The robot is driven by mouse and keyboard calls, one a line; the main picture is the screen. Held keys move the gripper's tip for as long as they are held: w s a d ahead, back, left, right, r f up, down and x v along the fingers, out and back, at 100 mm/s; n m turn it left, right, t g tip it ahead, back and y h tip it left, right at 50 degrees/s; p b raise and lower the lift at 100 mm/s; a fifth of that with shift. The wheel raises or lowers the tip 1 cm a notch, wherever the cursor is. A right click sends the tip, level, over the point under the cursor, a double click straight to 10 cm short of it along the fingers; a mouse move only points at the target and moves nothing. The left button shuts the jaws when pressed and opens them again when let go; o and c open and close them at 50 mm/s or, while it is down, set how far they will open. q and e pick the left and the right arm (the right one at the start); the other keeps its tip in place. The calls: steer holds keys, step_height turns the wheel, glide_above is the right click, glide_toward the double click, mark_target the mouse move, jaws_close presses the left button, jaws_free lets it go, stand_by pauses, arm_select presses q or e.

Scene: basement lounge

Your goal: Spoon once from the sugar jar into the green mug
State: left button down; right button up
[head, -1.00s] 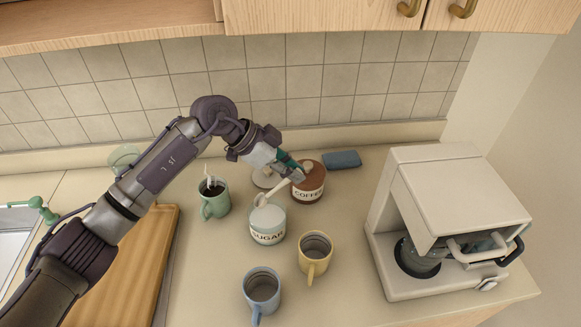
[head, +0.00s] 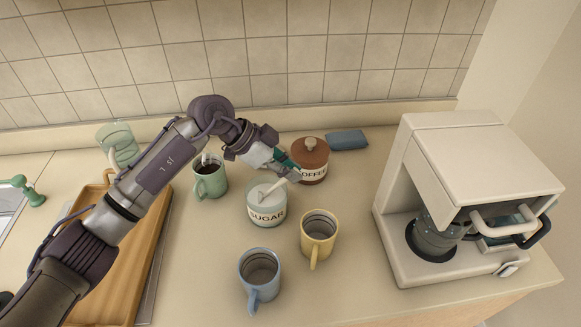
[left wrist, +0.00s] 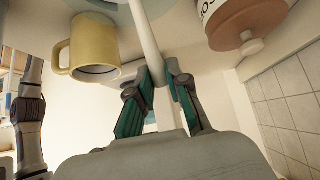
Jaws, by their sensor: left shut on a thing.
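My left gripper (head: 291,170) is shut on the handle of a pale spoon (head: 272,189). It is above and behind the sugar jar (head: 266,213), which is open. The spoon slants down into the jar's mouth; how deep its bowl sits is hidden. In the left wrist view the spoon (left wrist: 144,35) runs up between the two green-padded fingers (left wrist: 157,85). The green mug (head: 210,183) stands upright left of the jar, with dark liquid inside and a pale stick-like thing in it. My right gripper is not in view.
A blue mug (head: 260,272) and a yellow mug (head: 318,233) stand in front of the sugar jar. The lidded coffee jar (head: 312,160) is close behind the gripper. A coffee machine (head: 455,150) stands right, a wooden board (head: 140,255) left, a blue cloth (head: 346,140) at the back.

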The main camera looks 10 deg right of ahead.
arm_select(q)
steer(key=shift+d+r+p, duration=0.2)
steer(key=shift+r+p, duration=0.25)
steer(key=shift+p, duration=0.2)
steer(key=shift+d+r+y+p, duration=0.25)
steer(key=shift+r+y+p, duration=0.1)
steer(key=shift+r+p, duration=0.15)
steer(key=shift+d+r+y+p, duration=0.25)
steer(key=shift+r+y+p, duration=0.1)
steer(key=shift+r+p, duration=0.15)
steer(key=shift+s+d+r+y+p, duration=0.1)
steer(key=shift+d+r+y+p, duration=0.1)
steer(key=shift+d+y+p, duration=0.8)
steer(key=shift+w+d+r+y+p, duration=0.15)
steer(key=shift+d+y+p, duration=0.55)
steer(key=shift+y, duration=0.5)
steer(key=shift+s+d+r+y+p, duration=0.2)
steer(key=shift+d+y+p, duration=0.6)
steer(key=shift+y, duration=0.3)
steer(key=shift+d, duration=0.1)
